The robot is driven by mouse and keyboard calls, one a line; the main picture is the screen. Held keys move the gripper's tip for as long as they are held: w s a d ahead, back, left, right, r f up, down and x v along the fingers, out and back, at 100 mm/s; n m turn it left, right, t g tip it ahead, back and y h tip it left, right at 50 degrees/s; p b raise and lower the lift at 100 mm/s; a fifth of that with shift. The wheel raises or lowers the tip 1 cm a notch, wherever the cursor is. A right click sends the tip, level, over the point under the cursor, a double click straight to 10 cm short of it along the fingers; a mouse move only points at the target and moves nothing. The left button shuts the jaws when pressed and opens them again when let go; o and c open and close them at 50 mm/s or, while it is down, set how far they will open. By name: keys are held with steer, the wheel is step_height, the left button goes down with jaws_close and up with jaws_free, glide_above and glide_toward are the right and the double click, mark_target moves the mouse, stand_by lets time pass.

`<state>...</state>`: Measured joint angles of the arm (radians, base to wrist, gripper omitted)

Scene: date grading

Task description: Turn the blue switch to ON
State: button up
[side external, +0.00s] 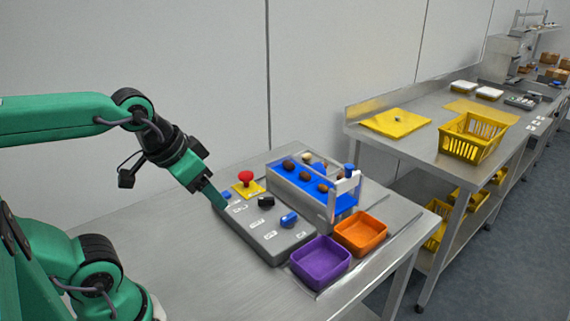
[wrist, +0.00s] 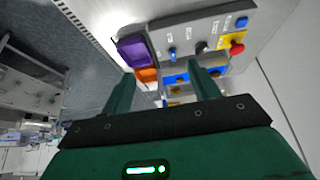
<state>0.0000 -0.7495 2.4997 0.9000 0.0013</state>
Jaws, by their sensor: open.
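The blue switch (side external: 289,219) is a small rotary knob at the near right part of the grey control panel (side external: 268,244). It also shows in the wrist view (wrist: 172,54), beyond and between my fingertips. Its labels are too small to read, so I cannot tell its setting. My gripper (side external: 221,204) is at the far left end of the panel in the side view, left of the switch and apart from it. In the wrist view my gripper's two green fingers (wrist: 160,70) are spread with nothing held between them.
The panel also carries a black knob (side external: 265,202), a red mushroom button (side external: 245,178) on a yellow plate, and a blue part (wrist: 242,22). A blue-topped conveyor (side external: 345,205) with several dates stands behind. Purple (side external: 321,282) and orange (side external: 361,251) bins are at right. The table's left front is clear.

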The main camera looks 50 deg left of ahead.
steer(key=shift+o, duration=0.2)
steer(key=shift+w+r+m, duration=0.2)
steer(key=shift+w+m, duration=0.6)
steer(key=shift+w, duration=0.15)
steer(key=m+g, duration=0.5)
steer(key=m, duration=1.1)
glide_above(289, 216)
step_height(289, 216, down, 11)
steer(key=shift+s+r, duration=0.15)
steer(key=shift+w+a+f+g, duration=0.1)
steer(key=shift+w+f+g, duration=0.1)
steer(key=shift+f+g, duration=0.1)
steer(key=shift+f, duration=0.1)
steer(key=shift+f, duration=3.8)
steer(key=c, duration=1)
